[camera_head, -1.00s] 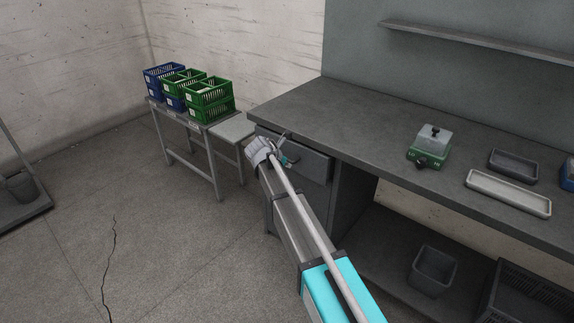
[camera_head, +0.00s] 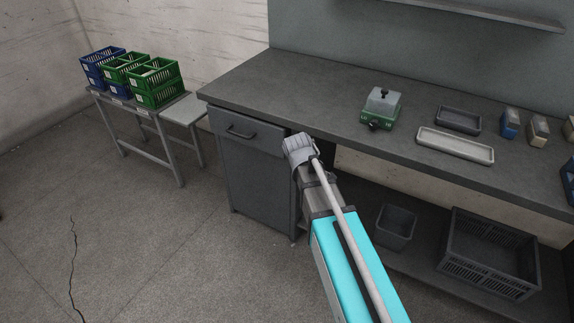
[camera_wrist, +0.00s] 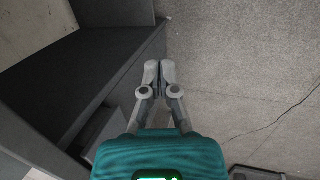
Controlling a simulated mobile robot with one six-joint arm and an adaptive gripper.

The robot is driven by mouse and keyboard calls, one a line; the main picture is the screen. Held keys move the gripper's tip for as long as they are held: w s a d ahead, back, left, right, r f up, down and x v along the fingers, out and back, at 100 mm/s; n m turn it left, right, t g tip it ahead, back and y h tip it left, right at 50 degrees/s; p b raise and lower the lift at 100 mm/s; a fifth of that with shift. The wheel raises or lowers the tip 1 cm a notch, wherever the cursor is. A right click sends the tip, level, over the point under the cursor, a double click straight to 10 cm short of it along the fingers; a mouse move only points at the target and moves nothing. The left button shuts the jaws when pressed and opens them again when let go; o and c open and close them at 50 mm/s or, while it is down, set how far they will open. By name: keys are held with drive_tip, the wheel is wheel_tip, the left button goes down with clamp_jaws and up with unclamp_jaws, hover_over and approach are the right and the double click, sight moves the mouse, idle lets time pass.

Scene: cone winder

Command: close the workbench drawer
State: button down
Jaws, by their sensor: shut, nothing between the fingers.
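The workbench drawer (camera_head: 262,140) is a dark grey front with a dark bar handle (camera_head: 240,131), at the top of the cabinet under the bench's left end. In the head view its front looks flush or nearly flush with the cabinet; a small gap cannot be ruled out. My gripper (camera_wrist: 159,68) is shut and empty in the wrist view, its fingertips together above the floor.
The workbench top (camera_head: 290,85) overhangs the cabinet (camera_head: 262,195). On it are a green-based device (camera_head: 380,108) and trays (camera_head: 455,146). A grey bin (camera_head: 396,227) and crate (camera_head: 490,255) sit below. A side table (camera_head: 180,108) with baskets stands left; the floor before the cabinet is clear.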

drive_tip(key=s+d+m+g+y, duration=0.1)
drive_tip(key=s+d+m, duration=0.2)
drive_tip(key=s+m, duration=0.2)
drive_tip(key=s+d+m+g+y, duration=0.1)
drive_tip(key=s+d+m, duration=0.2)
drive_tip(key=s+m, duration=0.3)
drive_tip(key=shift+s+d+f+y, duration=0.3)
drive_tip(key=shift+s+f, duration=0.15)
drive_tip(key=shift+s, duration=0.75)
drive_tip(key=shift+a, duration=0.15)
